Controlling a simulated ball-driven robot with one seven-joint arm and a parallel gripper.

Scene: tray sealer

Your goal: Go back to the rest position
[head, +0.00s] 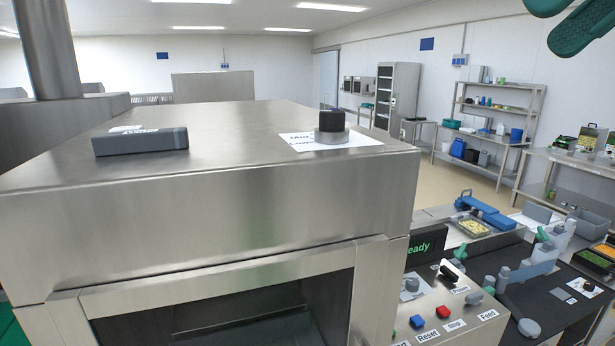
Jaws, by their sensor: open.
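Two dark green fingers, which look like my gripper (545,28), enter at the top right corner of the head view. They stand apart with nothing between them. The gripper is open and appears in front of the back wall, clear of the machine and table. The rest of my arm is out of frame.
A large steel machine housing (200,230) fills the left and middle.

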